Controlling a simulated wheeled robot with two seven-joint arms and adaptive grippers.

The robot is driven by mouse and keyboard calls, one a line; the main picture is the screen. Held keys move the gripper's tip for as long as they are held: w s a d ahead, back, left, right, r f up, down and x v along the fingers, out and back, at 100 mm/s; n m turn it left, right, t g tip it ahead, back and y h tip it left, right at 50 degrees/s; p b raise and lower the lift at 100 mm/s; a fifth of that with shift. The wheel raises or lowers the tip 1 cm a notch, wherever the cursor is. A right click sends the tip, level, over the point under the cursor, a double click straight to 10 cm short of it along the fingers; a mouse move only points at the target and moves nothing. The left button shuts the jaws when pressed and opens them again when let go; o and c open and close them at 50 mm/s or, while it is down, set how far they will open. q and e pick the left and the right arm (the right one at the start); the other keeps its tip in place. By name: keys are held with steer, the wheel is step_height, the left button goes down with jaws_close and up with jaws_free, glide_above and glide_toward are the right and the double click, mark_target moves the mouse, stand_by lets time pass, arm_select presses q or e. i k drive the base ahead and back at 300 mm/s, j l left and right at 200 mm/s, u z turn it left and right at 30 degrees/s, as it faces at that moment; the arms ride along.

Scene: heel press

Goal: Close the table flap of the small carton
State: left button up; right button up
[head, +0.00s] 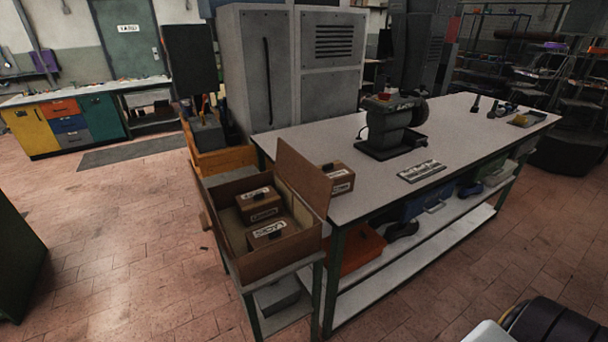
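The small open carton (273,258) stands on a low stand against the left end of the long workbench. Its table-side flap (303,176) stands up, leaning a little toward the workbench, and is open. Two small brown labelled boxes, one behind (259,207) and one in front (272,235), lie inside the carton. On the carton's left side a narrow brown panel (204,215) sticks out, perhaps another flap folded outward. Neither of my grippers shows in the head view.
Another labelled brown box (340,179) sits on the workbench (300,138) just behind the flap. A bench grinder (393,127) and a small plate with lettering (421,171) are farther right. An orange bin (362,248) is on the lower shelf. The floor left of the carton is clear.

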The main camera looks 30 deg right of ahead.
mark_target(314, 187)
steer(key=l+u, duration=0.1)
steer(key=l, duration=0.55)
steer(key=l+u, duration=0.15)
steer(key=l, duration=0.45)
steer(key=k+l+u, duration=0.1)
steer(key=l, duration=0.55)
steer(key=k+l+u, duration=0.1)
steer(key=l, duration=0.5)
steer(key=k+l+u, duration=0.15)
steer(key=l, duration=0.45)
steer(key=i, duration=0.05)
